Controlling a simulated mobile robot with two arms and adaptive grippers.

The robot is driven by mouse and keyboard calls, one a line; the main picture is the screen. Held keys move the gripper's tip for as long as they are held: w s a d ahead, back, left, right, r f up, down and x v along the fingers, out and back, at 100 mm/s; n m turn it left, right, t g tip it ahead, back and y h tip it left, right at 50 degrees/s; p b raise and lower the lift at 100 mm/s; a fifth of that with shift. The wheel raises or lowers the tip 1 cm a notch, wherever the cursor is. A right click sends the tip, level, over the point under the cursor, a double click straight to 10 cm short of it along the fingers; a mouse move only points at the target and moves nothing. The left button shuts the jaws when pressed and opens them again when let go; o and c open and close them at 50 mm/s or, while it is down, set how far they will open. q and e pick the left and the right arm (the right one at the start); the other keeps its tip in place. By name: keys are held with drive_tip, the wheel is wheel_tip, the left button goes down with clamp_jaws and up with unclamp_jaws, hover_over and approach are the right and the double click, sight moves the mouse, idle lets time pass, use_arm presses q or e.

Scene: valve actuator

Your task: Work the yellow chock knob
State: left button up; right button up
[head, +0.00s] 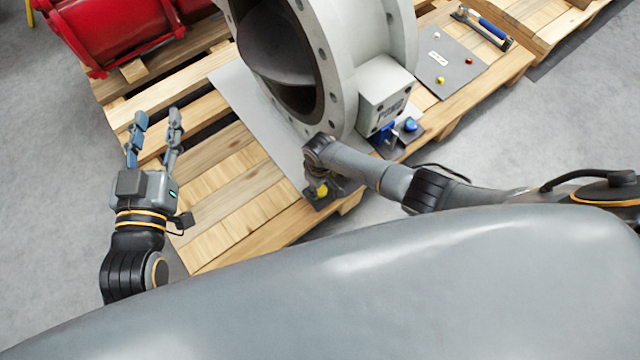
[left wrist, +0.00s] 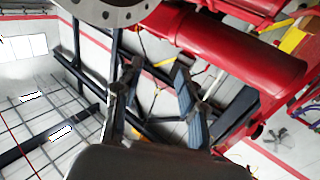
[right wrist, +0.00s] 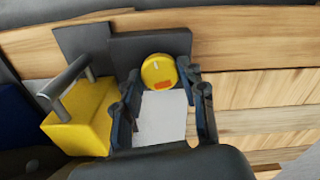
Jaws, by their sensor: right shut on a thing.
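The yellow knob (right wrist: 158,72) is round, with a small orange-red mark on its face, and stands by a dark grey plate (right wrist: 122,46). My right gripper (right wrist: 161,80) has its fingertips on either side of the knob and is shut on it. In the head view the right gripper (head: 319,188) points down at the pallet's near corner, with a bit of the yellow knob (head: 322,190) showing. A yellow block (right wrist: 80,118) with a grey bar handle stands left of it in the right wrist view. My left gripper (head: 157,118) is open and empty above the pallet's left side.
A large grey flanged valve (head: 345,60) stands on the wooden pallet (head: 225,205), with a blue knob (head: 410,125) near it. A grey panel (head: 448,70) with small coloured knobs lies further right. Red equipment (head: 110,30) is at upper left. Floor at left is clear.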

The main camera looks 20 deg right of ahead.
use_arm(q)
drive_tip(key=shift+s+a+f+g, duration=0.15)
drive_tip(key=shift+f+g, duration=0.35)
drive_tip(key=shift+f, duration=0.35)
use_arm(e)
drive_tip(key=shift+s+f+m, duration=0.1)
drive_tip(key=shift+s+m, duration=0.05)
drive_tip(key=shift+m, duration=0.25)
drive_tip(key=o, duration=1.1)
drive_tip(key=shift+o, duration=0.2)
drive_tip(key=shift+r, duration=0.75)
wheel_tip(320, 180, up, 11)
drive_tip(key=shift+f, duration=0.2)
